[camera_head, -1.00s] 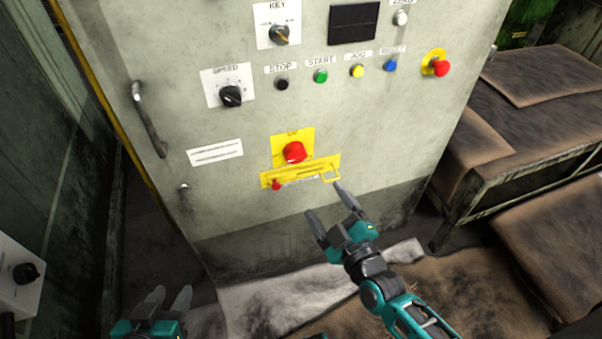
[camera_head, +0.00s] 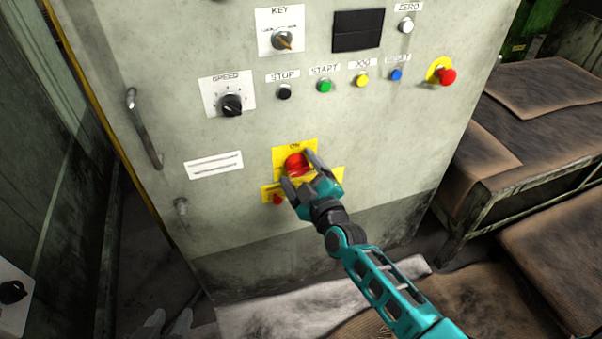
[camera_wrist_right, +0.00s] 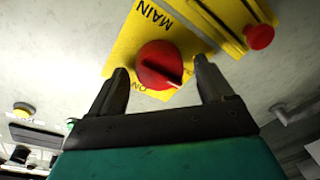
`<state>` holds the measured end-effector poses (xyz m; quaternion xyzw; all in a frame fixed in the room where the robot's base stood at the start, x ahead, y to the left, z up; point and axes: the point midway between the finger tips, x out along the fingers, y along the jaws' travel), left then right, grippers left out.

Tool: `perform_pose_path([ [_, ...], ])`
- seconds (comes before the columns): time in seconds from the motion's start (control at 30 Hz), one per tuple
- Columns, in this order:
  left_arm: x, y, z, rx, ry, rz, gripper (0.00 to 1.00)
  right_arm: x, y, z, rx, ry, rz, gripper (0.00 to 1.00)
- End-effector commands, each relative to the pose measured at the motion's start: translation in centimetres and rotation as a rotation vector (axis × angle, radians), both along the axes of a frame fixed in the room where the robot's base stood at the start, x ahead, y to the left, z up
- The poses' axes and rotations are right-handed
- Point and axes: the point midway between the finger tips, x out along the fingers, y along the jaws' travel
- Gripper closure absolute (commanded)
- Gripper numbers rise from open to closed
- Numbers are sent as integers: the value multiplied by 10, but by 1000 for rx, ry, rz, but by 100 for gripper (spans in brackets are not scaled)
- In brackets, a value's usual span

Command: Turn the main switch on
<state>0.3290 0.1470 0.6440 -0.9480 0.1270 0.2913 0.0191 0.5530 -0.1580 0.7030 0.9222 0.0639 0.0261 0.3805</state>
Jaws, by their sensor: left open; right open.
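The main switch is a red rotary knob (camera_head: 296,165) on a yellow plate low on the grey cabinet front. In the right wrist view the red knob (camera_wrist_right: 160,65) shows close up, with "MAIN" and "ON" lettered on the yellow plate (camera_wrist_right: 130,38). My right gripper (camera_head: 297,168) is open at the knob, with one finger on each side of it. In the wrist view the right gripper's fingers (camera_wrist_right: 162,84) stand apart around the knob; I cannot tell whether they touch it. My left gripper (camera_head: 168,324) is at the bottom left edge, mostly out of frame, fingers apart.
A yellow bar with a small red knob (camera_head: 277,199) sits just below the switch, partly hidden by my right gripper. Above are the speed dial (camera_head: 232,104), several buttons and a red emergency button (camera_head: 447,76). A metal handle (camera_head: 143,128) sticks out at the left.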

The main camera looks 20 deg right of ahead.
Motion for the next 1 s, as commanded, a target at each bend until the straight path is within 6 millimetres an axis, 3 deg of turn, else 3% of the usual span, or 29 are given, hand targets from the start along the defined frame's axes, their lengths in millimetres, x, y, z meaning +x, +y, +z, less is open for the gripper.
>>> perform_pose_path([
  [0.2,1,0,0,1,-1,0,57,0,0,0,0,0,0,20],
  [0.77,3,3,2,11,-8,-6,57,0,0,0,0,0,0,74],
  [1.0,3,3,2,11,-8,-6,57,0,0,0,16,1,0,75],
])
